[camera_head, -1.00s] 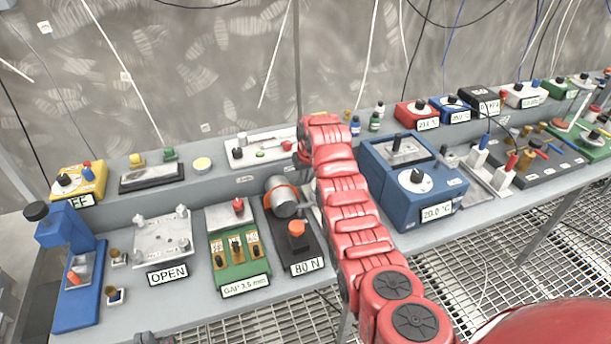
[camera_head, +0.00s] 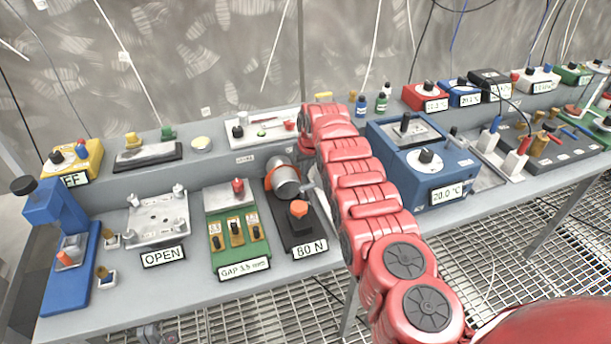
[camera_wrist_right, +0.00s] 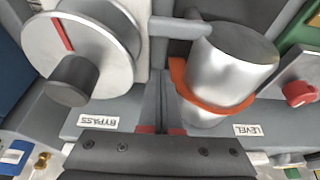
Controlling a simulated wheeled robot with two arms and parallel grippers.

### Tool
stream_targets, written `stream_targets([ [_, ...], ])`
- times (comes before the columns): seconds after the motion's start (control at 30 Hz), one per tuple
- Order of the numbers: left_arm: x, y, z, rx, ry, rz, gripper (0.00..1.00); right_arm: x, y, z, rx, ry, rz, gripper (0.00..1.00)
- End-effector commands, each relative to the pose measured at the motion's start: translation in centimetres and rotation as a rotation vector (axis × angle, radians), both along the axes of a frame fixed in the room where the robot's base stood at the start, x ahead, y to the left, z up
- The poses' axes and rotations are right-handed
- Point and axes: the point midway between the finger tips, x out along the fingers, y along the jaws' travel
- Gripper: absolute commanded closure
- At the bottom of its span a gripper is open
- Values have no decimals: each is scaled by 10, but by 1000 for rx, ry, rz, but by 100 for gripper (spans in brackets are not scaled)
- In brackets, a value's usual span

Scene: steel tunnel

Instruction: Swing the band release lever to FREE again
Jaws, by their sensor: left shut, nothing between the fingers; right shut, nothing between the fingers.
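The steel cylinder with an orange band (camera_head: 287,181) stands on a black base marked 80 N, with an orange knob (camera_head: 299,209) in front. In the right wrist view the cylinder (camera_wrist_right: 232,58) is large, right of centre, with a grey rod (camera_wrist_right: 180,26) reaching to it from the left. I cannot tell whether this rod is the band release lever, and no FREE mark is readable. My right gripper (camera_wrist_right: 161,130) is shut and empty, beside the cylinder; my red arm hides it in the head view. My left gripper (camera_head: 150,333) seems to show, shut, at the bottom edge.
A dial (camera_wrist_right: 85,50) with a dark knob and a BYPASS label are left of the cylinder in the wrist view. The green gap block (camera_head: 240,262), the OPEN plate (camera_head: 158,215) and the blue 20.0 °C box (camera_head: 425,185) stand nearby.

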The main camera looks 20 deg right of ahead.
Motion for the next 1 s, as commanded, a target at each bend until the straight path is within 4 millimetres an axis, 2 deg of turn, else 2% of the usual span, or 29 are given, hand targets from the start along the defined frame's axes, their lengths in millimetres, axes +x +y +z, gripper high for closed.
stream_targets([
  [0.03, 0, 0, 16, 0, 0, 0, 100, -2, 1, 7, 1, 4, 0, 100],
  [0.27, 0, 0, 50, 0, -1, 0, 100, -6, 1, 8, 4, 6, 1, 100],
  [0.7, 0, 0, 131, 0, -1, 0, 100, -23, 0, 10, -1, 6, 1, 100],
  [1.0, 0, 0, 165, 0, -1, 0, 100, -37, -1, 4, 1, 5, -1, 100],
])
